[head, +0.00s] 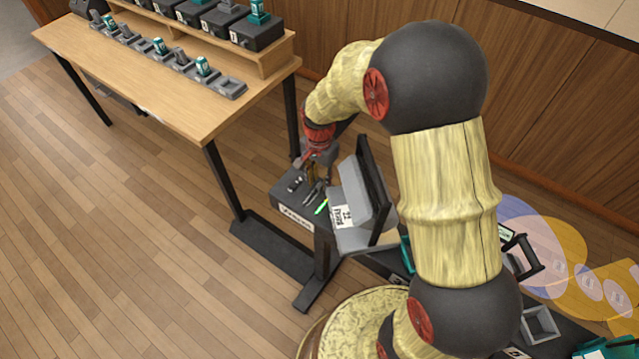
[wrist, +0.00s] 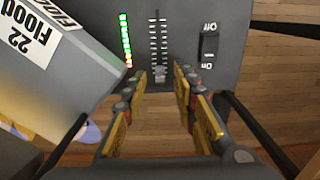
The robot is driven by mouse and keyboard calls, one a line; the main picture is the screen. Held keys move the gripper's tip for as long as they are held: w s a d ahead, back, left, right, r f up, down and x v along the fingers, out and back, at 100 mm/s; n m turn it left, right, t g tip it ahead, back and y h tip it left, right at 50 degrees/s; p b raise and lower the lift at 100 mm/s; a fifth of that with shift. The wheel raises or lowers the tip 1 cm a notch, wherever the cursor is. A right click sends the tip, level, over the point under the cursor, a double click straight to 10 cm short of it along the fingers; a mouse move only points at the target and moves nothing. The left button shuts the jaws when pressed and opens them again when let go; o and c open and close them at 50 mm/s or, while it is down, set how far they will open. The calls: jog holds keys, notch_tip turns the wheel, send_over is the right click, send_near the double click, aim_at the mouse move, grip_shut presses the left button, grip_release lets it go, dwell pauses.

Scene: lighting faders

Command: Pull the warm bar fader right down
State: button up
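A dark grey control panel (head: 289,203) stands on a black stand, with a white label (head: 297,217) on its front edge too small to read surely. In the wrist view the panel (wrist: 185,85) has a fader slot with white scale marks (wrist: 153,35) and a grey fader knob (wrist: 160,73) at the slot's near end. A lit green level strip (wrist: 126,45) with a red end runs left of it. My gripper (wrist: 160,84) is open, its yellow-padded fingers on either side of the knob; contact cannot be told. In the head view my gripper (head: 312,172) is over the panel.
A black rocker switch (wrist: 209,44) sits right of the fader. A grey box lamp labelled "22 Flood" (head: 352,205) stands close beside the panel. The floor at lower left is clear.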

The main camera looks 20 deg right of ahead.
jog(key=shift+f, duration=0.45)
jog(key=shift+c, duration=0.7)
grip_shut()
